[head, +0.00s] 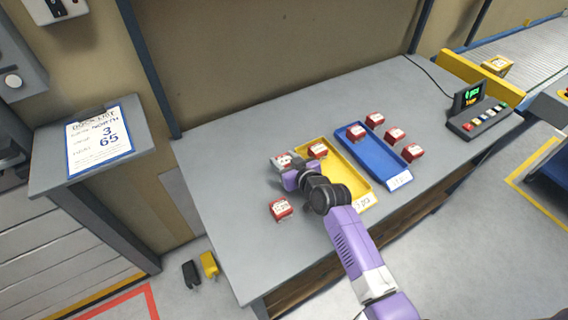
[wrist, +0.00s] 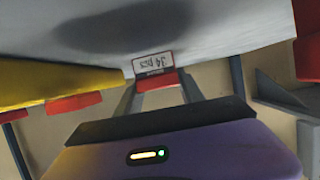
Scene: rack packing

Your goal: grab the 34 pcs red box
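The red box labelled "34 pcs" (wrist: 157,82) lies straight ahead of my gripper in the wrist view, its white label facing the camera. In the head view this box (head: 283,160) is at the left end of the yellow tray, partly hidden by my gripper. My gripper (head: 286,168) is at the box. In the wrist view its two fingers (wrist: 158,90) stand apart, one on each side of the box. I see no clear contact between the fingers and the box.
A yellow tray (head: 312,176) with a red box (head: 318,151) in it is beside my gripper. A blue tray (head: 366,146) has several red boxes in and around it. Another red box (head: 280,209) stands on the grey table (head: 235,215) nearer the front. A button console (head: 476,115) is at right.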

